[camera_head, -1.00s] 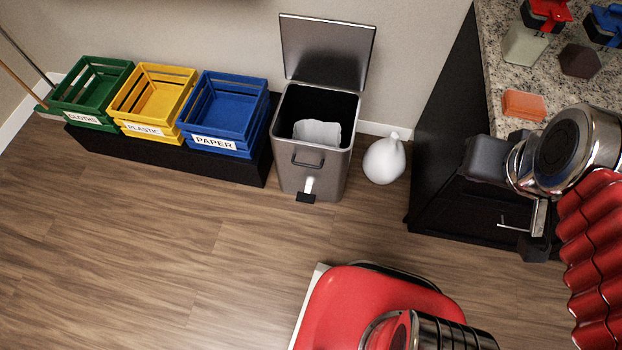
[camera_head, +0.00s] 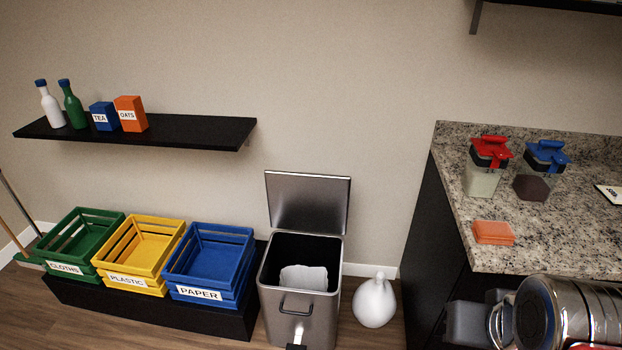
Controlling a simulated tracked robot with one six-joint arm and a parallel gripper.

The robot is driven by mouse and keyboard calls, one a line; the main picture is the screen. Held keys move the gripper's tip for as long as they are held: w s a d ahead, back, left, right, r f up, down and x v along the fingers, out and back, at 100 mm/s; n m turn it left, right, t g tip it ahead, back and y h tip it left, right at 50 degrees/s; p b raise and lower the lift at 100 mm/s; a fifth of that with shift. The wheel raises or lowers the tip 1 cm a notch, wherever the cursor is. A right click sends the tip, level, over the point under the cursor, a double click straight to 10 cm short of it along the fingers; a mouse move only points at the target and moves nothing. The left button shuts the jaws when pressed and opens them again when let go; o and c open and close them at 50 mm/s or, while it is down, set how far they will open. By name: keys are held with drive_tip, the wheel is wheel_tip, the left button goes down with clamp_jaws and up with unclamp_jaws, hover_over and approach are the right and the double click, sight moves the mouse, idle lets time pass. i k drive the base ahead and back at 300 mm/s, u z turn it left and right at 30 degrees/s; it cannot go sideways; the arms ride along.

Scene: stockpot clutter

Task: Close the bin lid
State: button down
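The bin (camera_head: 298,312) is a tall steel box with a front handle and a pedal at its foot, standing on the floor in the lower middle. Its steel lid (camera_head: 308,203) is open, raised nearly upright at the back. A crumpled white thing (camera_head: 303,279) shows inside the dark opening. My gripper (camera_head: 475,322) is at the lower right, in front of the counter, apart from the bin and well to its right. Only part of it shows, as grey blocks beside my shiny wrist, and its fingertips are not clear.
A tied white bag (camera_head: 375,301) stands right of the bin. Blue (camera_head: 207,264), yellow (camera_head: 143,258) and green (camera_head: 85,245) crates sit on a black base at left. A granite counter (camera_head: 560,235) with jars is at right. A black shelf (camera_head: 180,131) hangs at upper left.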

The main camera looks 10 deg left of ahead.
sight(307, 201)
drive_tip(key=k, duration=1.15)
drive_tip(key=u, duration=0.6)
drive_tip(key=i, duration=2.25)
drive_tip(key=z, duration=0.45)
